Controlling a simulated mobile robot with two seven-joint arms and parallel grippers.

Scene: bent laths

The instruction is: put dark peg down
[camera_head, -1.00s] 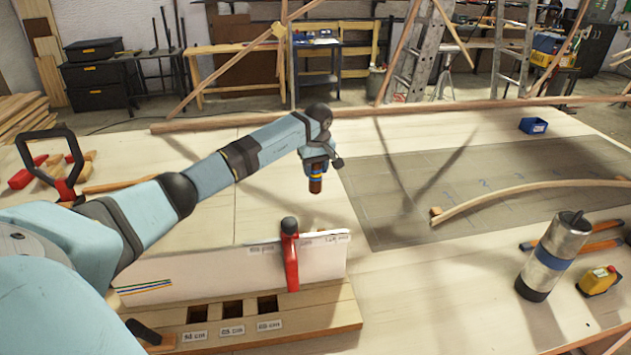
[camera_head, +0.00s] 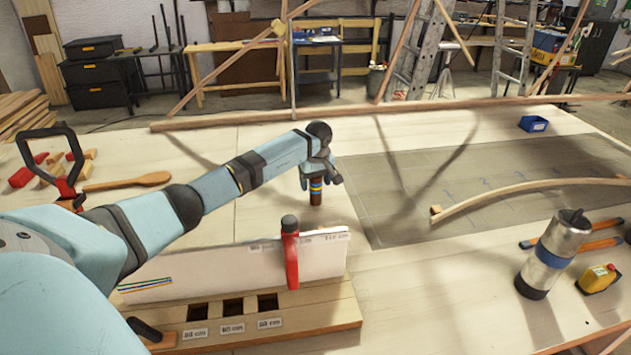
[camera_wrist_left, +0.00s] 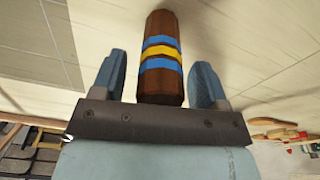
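The dark brown peg (camera_head: 316,194) has blue and yellow bands. It stands about upright, its lower end at the bare wooden tabletop left of the grey mat. My left gripper (camera_head: 316,176) is above it, pointing down, with its fingers around the peg's upper part. In the left wrist view the peg (camera_wrist_left: 160,60) lies between the two fingers of the left gripper (camera_wrist_left: 160,78), with a narrow gap showing on each side, so the fingers look open. The right gripper is not in view.
A wooden block with several labelled square holes (camera_head: 233,308), a white board (camera_head: 220,268) and a red clamp (camera_head: 291,255) stand in front. The grey mat (camera_head: 400,215) bears a bent lath (camera_head: 530,188). A metal cylinder (camera_head: 553,255) stands right. Table around the peg is clear.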

